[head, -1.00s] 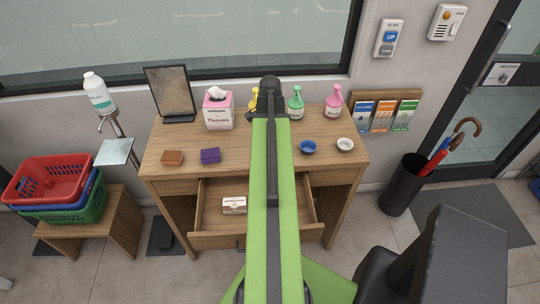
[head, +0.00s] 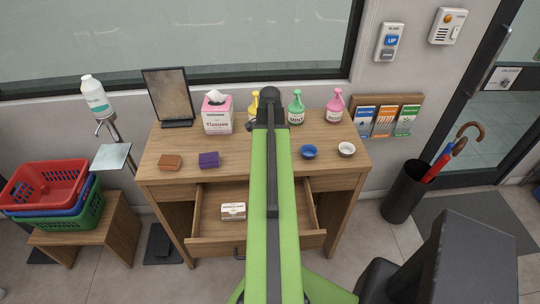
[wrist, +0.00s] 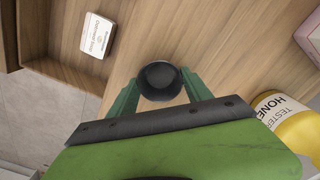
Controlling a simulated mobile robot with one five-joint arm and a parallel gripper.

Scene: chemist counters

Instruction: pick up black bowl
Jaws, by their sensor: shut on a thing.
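The black bowl (wrist: 160,88) shows in the wrist view as a small round dark dish, between the two green fingers of my gripper (wrist: 160,76). My gripper is shut on the bowl, with one finger at each side. Wood of the desk shows behind it; I cannot tell whether the bowl touches the top. In the head view my arm hides the bowl and the gripper's fingers.
The desk (head: 335,138) bears a blue bowl (head: 308,152), a white bowl (head: 346,149), a tissue box (head: 217,116), a purple box (head: 209,160), a brown box (head: 170,162) and pump bottles (head: 296,110). Its open drawer (head: 275,243) holds a white box (head: 233,211).

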